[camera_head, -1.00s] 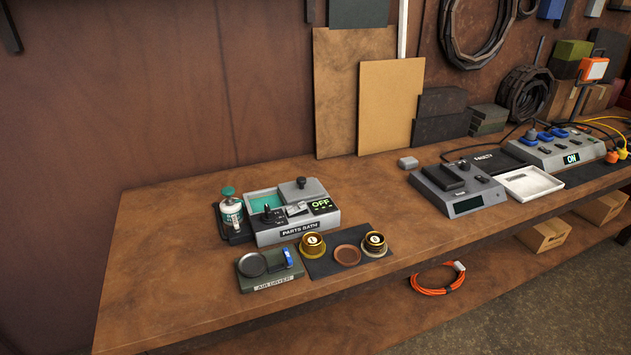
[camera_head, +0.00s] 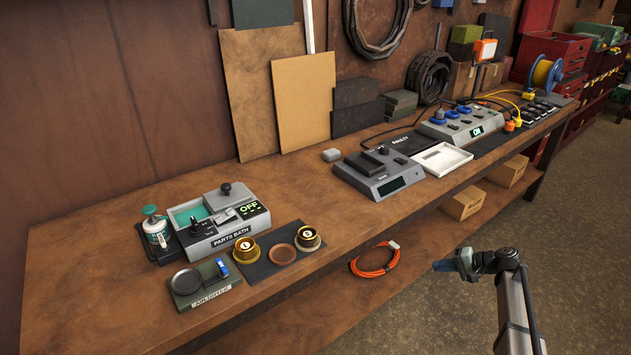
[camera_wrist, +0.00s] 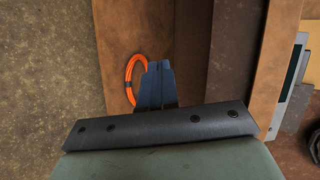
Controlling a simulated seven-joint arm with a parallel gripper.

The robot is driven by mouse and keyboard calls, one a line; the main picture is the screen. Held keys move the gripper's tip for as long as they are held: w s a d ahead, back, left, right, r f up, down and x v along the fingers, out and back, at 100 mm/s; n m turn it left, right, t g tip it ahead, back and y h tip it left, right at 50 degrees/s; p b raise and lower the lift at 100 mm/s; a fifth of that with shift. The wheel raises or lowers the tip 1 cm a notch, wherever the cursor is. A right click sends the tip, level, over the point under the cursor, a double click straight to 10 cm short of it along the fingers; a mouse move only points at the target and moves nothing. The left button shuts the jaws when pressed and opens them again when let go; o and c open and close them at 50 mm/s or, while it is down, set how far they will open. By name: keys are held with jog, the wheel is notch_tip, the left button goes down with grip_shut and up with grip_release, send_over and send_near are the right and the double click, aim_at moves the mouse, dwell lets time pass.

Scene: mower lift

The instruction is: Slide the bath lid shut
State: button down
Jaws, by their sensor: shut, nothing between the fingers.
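The parts bath (camera_head: 222,228) is a grey box on the bench at the left, with a display reading OFF. Its grey lid (camera_head: 229,195) with a dark knob covers the back right of the basin. The teal interior (camera_head: 188,215) shows open at the left. My gripper (camera_head: 437,266) is at the lower right in the head view, in front of the bench and far from the bath. In the wrist view its dark fingers (camera_wrist: 157,85) are together and empty.
An orange cable coil (camera_head: 375,260) lies on the lower shelf. Bare bench lies between bath and grey tester (camera_head: 380,172).

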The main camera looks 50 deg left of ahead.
jog(key=w+a+r+n+g+y, duration=0.2)
jog(key=a+r, duration=1.1)
jog(key=r, duration=0.3)
jog(key=s+a+r+n+g, duration=0.1)
jog(key=s+a+r, duration=0.1)
jog(key=s+a, duration=0.3)
jog(key=s+a+r+n+g+h, duration=0.1)
jog(key=s+a+r+g, duration=0.1)
jog(key=s+a, duration=0.4)
jog(key=s+a+r+n+g+h, duration=0.1)
jog(key=s+a+r, duration=0.1)
jog(key=s+a, duration=0.4)
jog(key=shift+s+a+n, duration=0.15)
jog(key=shift+a+n, duration=0.15)
jog(key=s+a+r+n+g+h, duration=0.1)
jog(key=s+a+r+g+h, duration=0.1)
jog(key=s+a, duration=0.45)
jog(key=s+a+r+n+g+h, duration=0.1)
jog(key=s+a+r+n+g, duration=0.15)
jog(key=s, duration=0.75)
send_near(218, 202)
jog(key=shift+m+t, duration=0.35)
jog(key=a+r, duration=0.1)
jog(key=a, duration=0.1)
jog(key=s+a+r, duration=0.1)
jog(key=a, duration=0.1)
jog(key=shift+r, duration=0.35)
jog(key=shift+s, duration=0.1)
jog(key=s, duration=0.7)
jog(key=shift+s, duration=0.35)
